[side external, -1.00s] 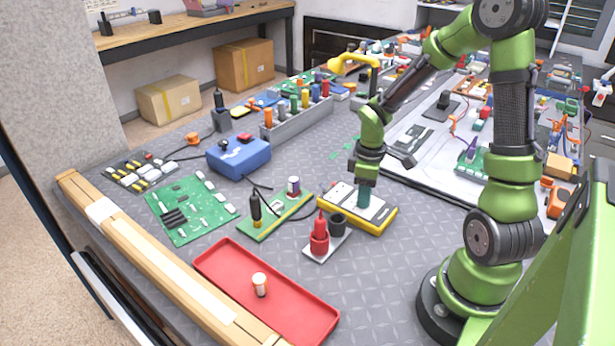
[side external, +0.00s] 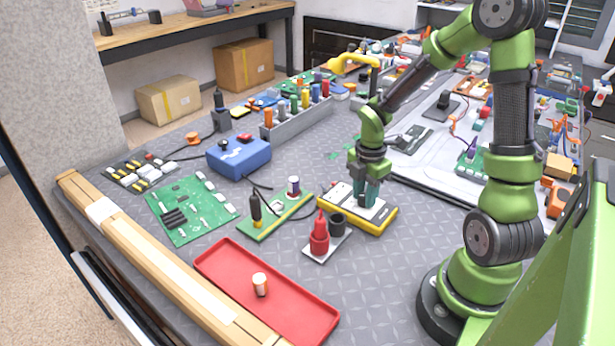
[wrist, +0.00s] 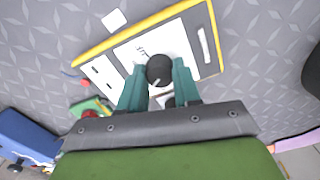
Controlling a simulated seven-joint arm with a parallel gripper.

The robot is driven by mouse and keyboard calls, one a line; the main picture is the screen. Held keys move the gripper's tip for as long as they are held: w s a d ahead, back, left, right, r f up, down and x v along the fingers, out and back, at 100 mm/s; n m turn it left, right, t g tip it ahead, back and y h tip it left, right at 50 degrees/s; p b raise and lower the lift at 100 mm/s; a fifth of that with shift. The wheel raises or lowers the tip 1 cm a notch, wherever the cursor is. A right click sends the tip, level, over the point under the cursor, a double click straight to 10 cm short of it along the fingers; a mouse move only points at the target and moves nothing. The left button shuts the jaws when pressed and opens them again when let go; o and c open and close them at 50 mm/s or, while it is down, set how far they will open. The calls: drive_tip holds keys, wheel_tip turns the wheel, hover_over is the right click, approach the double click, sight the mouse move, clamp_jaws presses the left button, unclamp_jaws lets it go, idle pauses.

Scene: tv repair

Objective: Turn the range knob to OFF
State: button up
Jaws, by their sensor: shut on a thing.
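The yellow-edged multimeter (side external: 378,220) lies flat on the grey table with its pale face up. It also shows in the wrist view (wrist: 205,45). The round dark range knob (wrist: 159,68) sits on that face and carries a pale pointer mark near its lower edge. My gripper (side external: 367,200) points down over the meter. In the wrist view its two teal fingers (wrist: 160,76) stand on either side of the knob, shut on it. The face lettering is too small to read, and the knob is hidden by the fingers in the side view.
A holder with red and black probes (side external: 320,240) stands just in front of the meter. A small green board (side external: 272,218) lies to its left, and a red tray (side external: 215,262) with a small cylinder is at the front. A blue box (side external: 240,157) is farther back.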

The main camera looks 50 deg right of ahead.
sight(364, 195)
drive_tip(key=n, duration=0.3)
drive_tip(key=shift+n, duration=2.1)
drive_tip(key=o, duration=1.1)
drive_tip(key=shift+c, duration=0.2)
wheel_tip(364, 195, up, 17)
drive_tip(key=shift+f, duration=0.1)
